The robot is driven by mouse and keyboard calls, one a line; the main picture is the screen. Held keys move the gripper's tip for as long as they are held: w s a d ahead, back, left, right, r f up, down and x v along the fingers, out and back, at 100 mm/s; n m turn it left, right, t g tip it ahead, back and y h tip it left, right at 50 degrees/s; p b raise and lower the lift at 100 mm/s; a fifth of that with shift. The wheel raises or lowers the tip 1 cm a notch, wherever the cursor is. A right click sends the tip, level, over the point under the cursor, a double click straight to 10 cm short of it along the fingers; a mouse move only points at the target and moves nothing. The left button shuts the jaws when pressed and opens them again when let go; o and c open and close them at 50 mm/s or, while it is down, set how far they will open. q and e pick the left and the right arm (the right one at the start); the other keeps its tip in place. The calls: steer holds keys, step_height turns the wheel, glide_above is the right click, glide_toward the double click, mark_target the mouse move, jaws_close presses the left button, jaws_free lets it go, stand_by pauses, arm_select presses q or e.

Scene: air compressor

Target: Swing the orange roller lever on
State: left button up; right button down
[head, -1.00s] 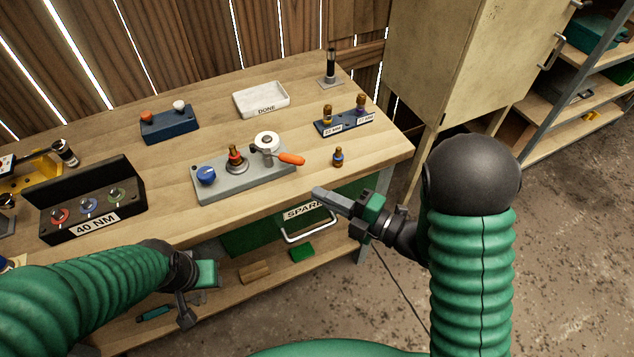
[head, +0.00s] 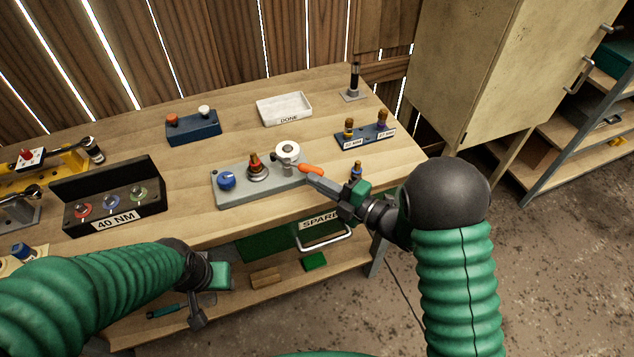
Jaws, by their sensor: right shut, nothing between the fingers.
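The orange lever (head: 311,169) sticks out to the right from a white roller (head: 287,149) on the grey base plate (head: 235,198). A blue knob (head: 226,180) and a brass fitting with a red band (head: 257,169) stand on the same plate. My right gripper (head: 312,180) is shut and empty, its fingertips just below the orange lever, very close to it; I cannot tell if they touch. My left gripper (head: 206,296) hangs low in front of the bench, by the lower shelf; its finger opening cannot be made out.
A blue rack (head: 366,136), a white DONE tray (head: 284,108) and a dark blue block (head: 193,127) stand farther back. A black 40 NM box (head: 115,203) is at left.

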steer(key=shift+w, duration=0.1)
steer(key=shift+w+d+f+n+g+y+b, duration=0.2)
steer(key=shift+n+g+y+b, duration=0.1)
steer(key=shift+n+g+b, duration=0.15)
steer(key=shift+w+d+n+g+y+b, duration=0.6)
steer(key=shift+w+n+g+y+b, duration=0.25)
steer(key=shift+g, duration=0.4)
steer(key=shift+w+d, duration=0.1)
steer(key=shift+w+d+r+b, duration=0.1)
steer(key=shift+w+d+b, duration=0.15)
steer(key=shift+w+b, duration=0.3)
steer(key=shift+w+d+r+b, duration=0.1)
steer(key=shift+w+d+b, duration=0.2)
steer(key=shift+w, duration=0.35)
steer(key=shift+w+r, duration=0.15)
steer(key=shift+r, duration=0.05)
